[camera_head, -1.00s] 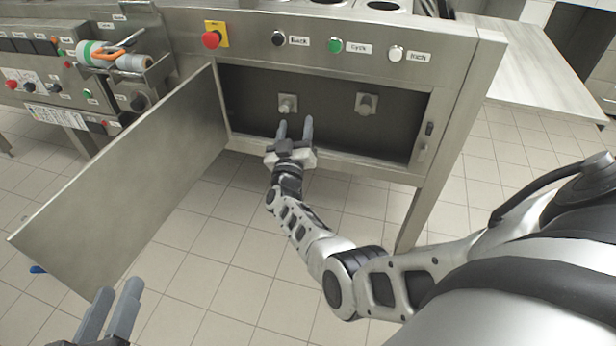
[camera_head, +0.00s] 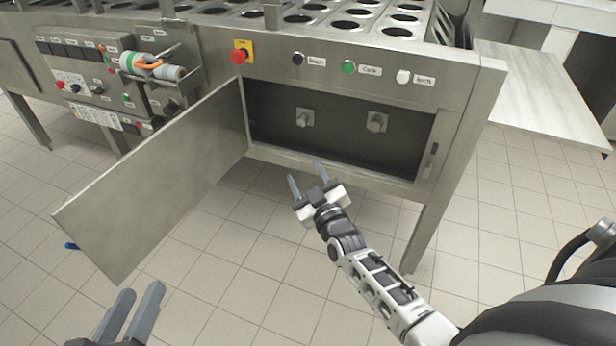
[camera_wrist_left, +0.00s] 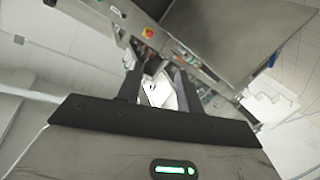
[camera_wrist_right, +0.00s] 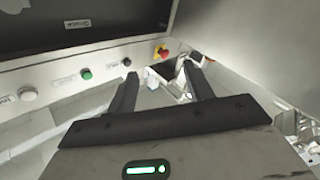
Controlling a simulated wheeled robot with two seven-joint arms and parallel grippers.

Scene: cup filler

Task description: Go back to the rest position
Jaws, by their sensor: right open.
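My right gripper (camera_head: 306,174) is in front of the lower edge of an open machine compartment (camera_head: 341,135), outside it, with its fingers spread and nothing between them. The right wrist view also shows its parted fingers (camera_wrist_right: 160,70). My left gripper (camera_head: 142,289) is low at the left, in front of the open door, its fingers apart and empty; they also show parted in the left wrist view (camera_wrist_left: 157,70). Inside the compartment are a left knob (camera_head: 303,118) and a right knob (camera_head: 376,122), both clear of the gripper.
The metal door (camera_head: 160,175) stands swung open to the left, between my grippers and the control panel (camera_head: 85,85). A red emergency button (camera_head: 239,56) and several labelled buttons line the machine front. The tiled floor (camera_head: 240,270) is clear. A pale table (camera_head: 535,95) stands at the right.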

